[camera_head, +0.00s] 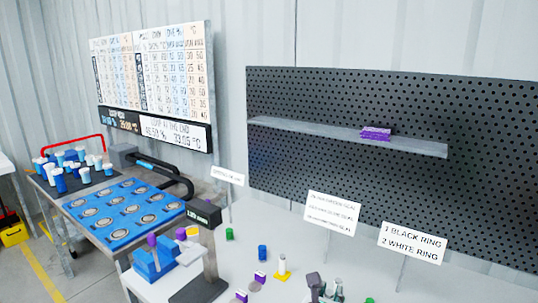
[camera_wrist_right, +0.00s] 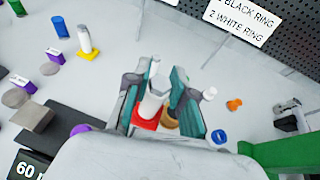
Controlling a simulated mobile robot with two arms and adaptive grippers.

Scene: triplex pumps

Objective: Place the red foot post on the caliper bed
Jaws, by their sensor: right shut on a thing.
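The red foot post (camera_wrist_right: 154,104) is a white post on a square red base. In the right wrist view it stands upright between the teal fingers of my right gripper (camera_wrist_right: 163,98), which is shut on it. A tan round piece beside it is partly hidden by a finger. My right gripper (camera_head: 325,288) also shows at the bottom of the head view, where the post is hard to make out. What looks like the caliper has a display head (camera_head: 205,213) and a dark base (camera_head: 199,291), left of my gripper. A dark slab (camera_wrist_right: 62,135) lies left in the wrist view. My left gripper is not in view.
A yellow-footed white post (camera_head: 282,266), a blue cylinder (camera_head: 262,252) and a green cylinder (camera_head: 229,234) stand on the white table. An orange piece (camera_wrist_right: 234,104) and a blue-white ring (camera_wrist_right: 218,137) lie right of my gripper. A blue tray (camera_head: 125,208) is further left.

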